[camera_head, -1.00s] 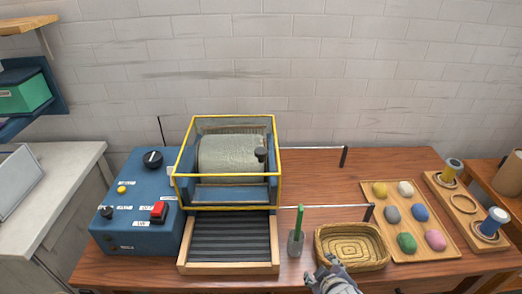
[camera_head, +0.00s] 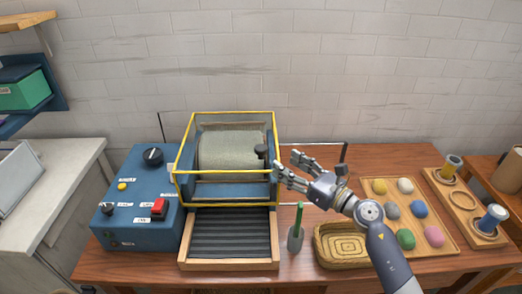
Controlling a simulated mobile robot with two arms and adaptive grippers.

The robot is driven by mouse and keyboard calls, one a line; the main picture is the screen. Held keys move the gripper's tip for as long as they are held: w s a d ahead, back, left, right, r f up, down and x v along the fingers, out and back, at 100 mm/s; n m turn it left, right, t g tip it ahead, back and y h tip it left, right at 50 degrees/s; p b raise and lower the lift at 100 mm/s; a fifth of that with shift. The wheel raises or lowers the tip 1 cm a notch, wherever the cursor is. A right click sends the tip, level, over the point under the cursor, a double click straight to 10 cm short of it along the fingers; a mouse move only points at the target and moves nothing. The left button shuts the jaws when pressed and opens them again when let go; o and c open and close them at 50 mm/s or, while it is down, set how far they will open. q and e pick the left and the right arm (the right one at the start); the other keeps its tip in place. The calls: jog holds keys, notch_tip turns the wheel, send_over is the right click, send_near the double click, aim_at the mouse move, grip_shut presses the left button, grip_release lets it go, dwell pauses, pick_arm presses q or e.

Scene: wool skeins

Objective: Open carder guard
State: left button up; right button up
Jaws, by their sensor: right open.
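The carder guard (camera_head: 226,172) is a clear box with a yellow frame and stands down over the carder's grey drum (camera_head: 222,150). A dark knob (camera_head: 261,151) shows at the drum's right. The ridged feed tray (camera_head: 230,236) slopes out in front. My right gripper (camera_head: 287,164) is open and empty at the guard's right side, its fingers pointing left. One fingertip overlaps the frame's right edge in the picture; I cannot tell whether it touches. My left gripper is not in view.
A blue control box (camera_head: 138,205) with a red switch stands left of the carder. A grey cup with a green-handled tool (camera_head: 296,238), a woven basket (camera_head: 341,246) and a wooden tray of coloured wool balls (camera_head: 392,247) stand to the right. Thin metal rods (camera_head: 318,145) stick out right of the carder.

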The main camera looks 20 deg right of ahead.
aim_at(264, 154)
jog(key=shift+n, duration=0.5)
jog(key=x, duration=0.3)
jog(key=p+x, duration=0.1)
jog(key=x, duration=0.2)
jog(key=p+x, duration=0.1)
jog(key=x, duration=0.2)
jog(key=shift+w+a+f, duration=0.2)
jog(key=shift+a+f, duration=0.05)
jog(key=shift+f, duration=0.15)
jog(key=shift+w+a+f+p, duration=0.1)
jog(key=shift+w+a+p, duration=0.25)
jog(key=shift+w, duration=0.25)
jog(key=shift+c, duration=0.4)
grip_shut()
jog(key=shift+d, duration=0.15)
